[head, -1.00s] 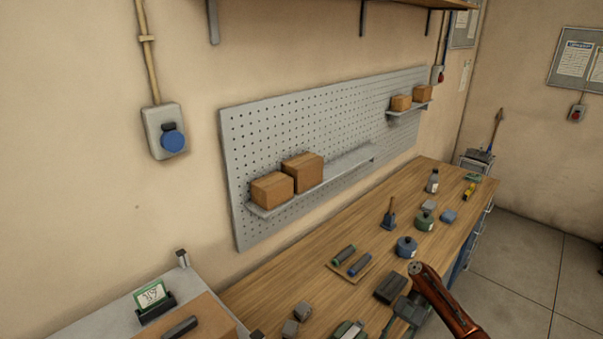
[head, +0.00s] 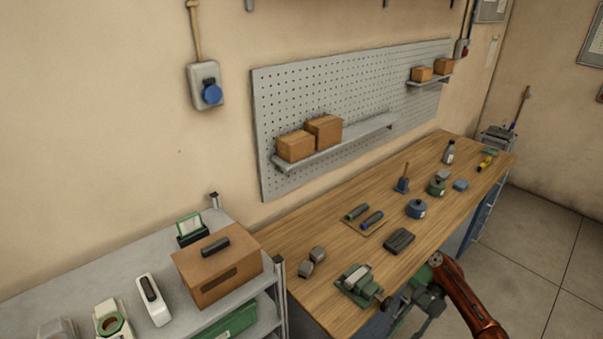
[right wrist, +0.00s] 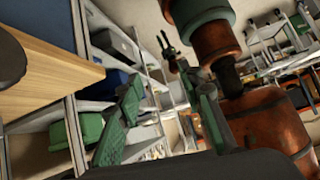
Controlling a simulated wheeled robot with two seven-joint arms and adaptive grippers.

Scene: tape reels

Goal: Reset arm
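One of my orange arms (head: 465,295) reaches in from the lower right of the head view, beside the bench's front edge. A dark green and grey gripper (head: 425,300) hangs at its end, partly cut off, with no object visibly held. In the right wrist view, the green fingers of my right gripper (right wrist: 165,115) stand apart with nothing between them. Orange and green arm links of mine fill the right of that view.
The wooden bench (head: 340,290) carries a green device (head: 358,284), a dark block (head: 399,241), a blue round pot (head: 416,209) and a green one (head: 437,186). A grey shelf unit (head: 75,285) at left holds a cardboard box (head: 215,270) and a tape dispenser (head: 112,320).

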